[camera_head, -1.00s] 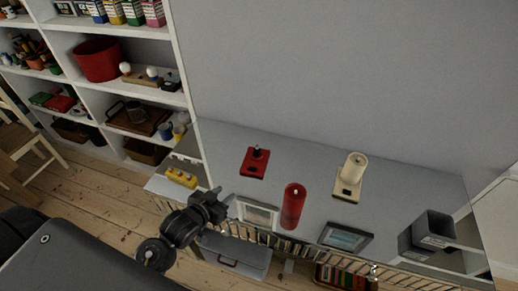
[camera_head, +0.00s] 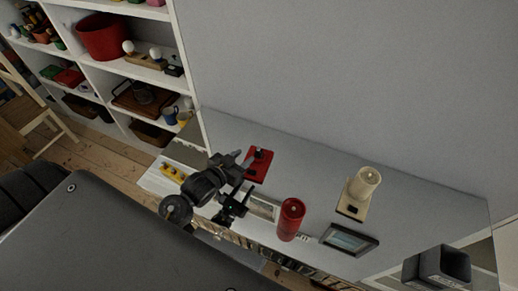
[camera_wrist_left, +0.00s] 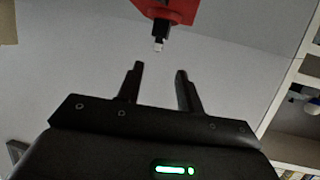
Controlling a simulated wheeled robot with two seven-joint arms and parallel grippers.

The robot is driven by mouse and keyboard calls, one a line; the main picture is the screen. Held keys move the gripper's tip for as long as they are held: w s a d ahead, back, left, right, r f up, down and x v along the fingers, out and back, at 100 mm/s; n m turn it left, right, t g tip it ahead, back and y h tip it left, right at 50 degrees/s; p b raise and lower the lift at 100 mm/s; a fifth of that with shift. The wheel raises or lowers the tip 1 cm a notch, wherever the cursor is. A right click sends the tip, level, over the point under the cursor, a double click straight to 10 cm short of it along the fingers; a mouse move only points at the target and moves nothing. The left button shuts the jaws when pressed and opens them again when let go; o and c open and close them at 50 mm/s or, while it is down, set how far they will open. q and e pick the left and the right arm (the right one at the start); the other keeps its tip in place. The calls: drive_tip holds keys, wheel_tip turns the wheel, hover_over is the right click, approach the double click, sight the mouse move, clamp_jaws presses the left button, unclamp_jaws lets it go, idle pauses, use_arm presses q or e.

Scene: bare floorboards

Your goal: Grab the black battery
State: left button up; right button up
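In the left wrist view, the black object (camera_wrist_left: 160,32) has a pale tip and sits at the edge of the red plate (camera_wrist_left: 176,8). My left gripper (camera_head: 242,161) is close beside the red plate and partly covers it. In the left wrist view my left gripper (camera_wrist_left: 159,69) is open and empty, with its fingers pointing towards the black object.
A red candle (camera_head: 291,219) stands right of my left gripper, with picture frames (camera_head: 349,240) nearby. Shelves (camera_head: 186,60) stand at the left.

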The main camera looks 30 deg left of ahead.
sight(258, 148)
use_arm(q)
drive_tip(key=x, duration=0.4)
drive_tip(key=shift+w+d, duration=0.1)
drive_tip(key=shift+w, duration=0.2)
drive_tip(key=shift+w+d+f+p, duration=0.15)
drive_tip(key=shift+w+p, duration=0.2)
drive_tip(key=shift+p, duration=0.25)
drive_tip(key=p+x, duration=0.1)
drive_tip(key=x, duration=0.3)
drive_tip(key=shift+d+f, duration=0.1)
drive_tip(key=shift+f, duration=0.15)
clamp_jaws()
